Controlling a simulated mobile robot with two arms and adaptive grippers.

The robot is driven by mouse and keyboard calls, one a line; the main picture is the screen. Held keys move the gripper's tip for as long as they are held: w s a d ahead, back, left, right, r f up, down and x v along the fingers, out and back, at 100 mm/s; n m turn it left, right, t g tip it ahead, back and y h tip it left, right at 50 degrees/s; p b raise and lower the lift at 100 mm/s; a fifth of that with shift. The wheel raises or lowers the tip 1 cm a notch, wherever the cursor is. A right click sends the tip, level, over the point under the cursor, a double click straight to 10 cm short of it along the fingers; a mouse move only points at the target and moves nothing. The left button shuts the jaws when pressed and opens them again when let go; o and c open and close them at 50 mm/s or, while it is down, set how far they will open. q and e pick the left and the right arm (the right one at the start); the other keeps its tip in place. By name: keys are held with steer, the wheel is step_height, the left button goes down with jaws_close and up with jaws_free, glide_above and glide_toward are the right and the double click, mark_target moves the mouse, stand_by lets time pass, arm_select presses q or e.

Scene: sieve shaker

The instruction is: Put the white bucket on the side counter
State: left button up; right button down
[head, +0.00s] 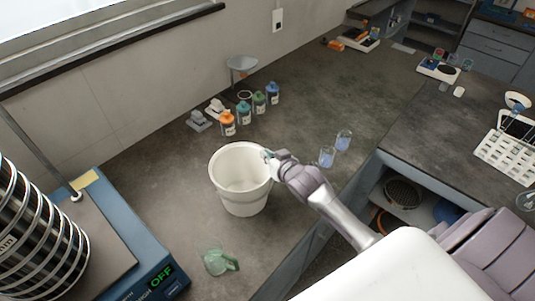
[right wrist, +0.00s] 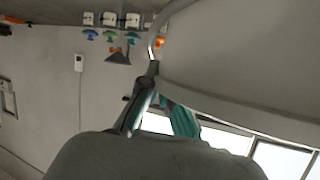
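The white bucket (head: 243,192) is upright at the dark counter by the wall, right of the sieve shaker. I cannot tell whether its base touches the counter. It looks empty. My right gripper (head: 270,158) is at the bucket's right rim. In the right wrist view, the bucket's pale wall (right wrist: 245,60) fills the upper right, and the fingers of the right gripper (right wrist: 158,90) converge on its edge, one partly hidden behind the wall. They look shut on the rim. Another dark counter (head: 420,130) runs along the right side. My left gripper is not in view.
The sieve shaker (head: 150,272) stands at left, its display reading OFF. A white rack (head: 507,158) occupies the right counter.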

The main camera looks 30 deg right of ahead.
steer(key=c, duration=1.3)
jaws_free()
steer(key=shift+b+v, duration=0.85)
steer(key=shift+v, duration=5.2)
